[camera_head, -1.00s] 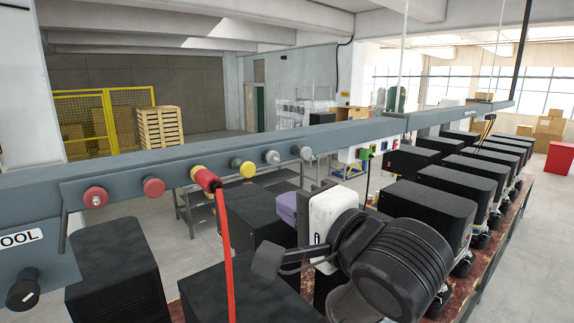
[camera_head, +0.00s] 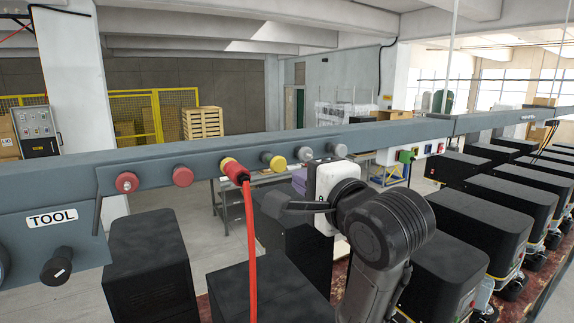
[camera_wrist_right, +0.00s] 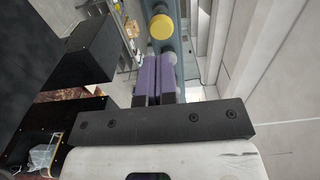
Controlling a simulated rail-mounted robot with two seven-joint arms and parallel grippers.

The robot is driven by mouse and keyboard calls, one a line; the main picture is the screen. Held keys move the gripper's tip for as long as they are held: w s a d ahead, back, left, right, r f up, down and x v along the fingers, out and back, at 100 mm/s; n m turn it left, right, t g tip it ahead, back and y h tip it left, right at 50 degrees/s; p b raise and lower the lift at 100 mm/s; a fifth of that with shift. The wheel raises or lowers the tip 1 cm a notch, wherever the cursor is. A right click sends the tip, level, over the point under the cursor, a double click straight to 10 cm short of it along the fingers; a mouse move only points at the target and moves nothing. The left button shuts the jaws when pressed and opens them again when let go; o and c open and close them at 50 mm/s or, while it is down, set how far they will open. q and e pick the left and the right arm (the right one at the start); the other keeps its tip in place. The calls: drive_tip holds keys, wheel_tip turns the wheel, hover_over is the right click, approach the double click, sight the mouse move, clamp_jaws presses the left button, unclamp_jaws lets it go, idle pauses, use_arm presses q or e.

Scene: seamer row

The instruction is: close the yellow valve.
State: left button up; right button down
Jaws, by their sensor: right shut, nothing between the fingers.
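The yellow valve knob (camera_head: 274,161) sits on the grey rail, between a red-and-yellow fitting with a red hose and a silver knob. In the right wrist view the yellow knob (camera_wrist_right: 161,27) shows beyond the fingertips, with a visible gap. My right gripper (camera_head: 299,181) is just below and right of the knob in the head view, its purple fingers partly hidden by its white hand. In the right wrist view the gripper (camera_wrist_right: 157,62) has its purple fingers side by side, shut and empty. My left gripper is not in view.
The rail also carries red knobs (camera_head: 127,182), the red-and-yellow fitting (camera_head: 234,170) with its hanging red hose (camera_head: 250,250), and silver knobs (camera_head: 337,149). Black machine covers (camera_head: 151,264) stand below the rail. A row of black machines (camera_head: 480,215) runs off to the right.

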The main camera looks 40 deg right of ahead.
sight(280, 166)
drive_tip(key=w+p, duration=0.1)
drive_tip(key=w, duration=0.2)
drive_tip(key=w+d+p, duration=0.1)
drive_tip(key=w, duration=0.2)
drive_tip(key=shift+d+p, duration=0.1)
drive_tip(key=shift+p, duration=0.2)
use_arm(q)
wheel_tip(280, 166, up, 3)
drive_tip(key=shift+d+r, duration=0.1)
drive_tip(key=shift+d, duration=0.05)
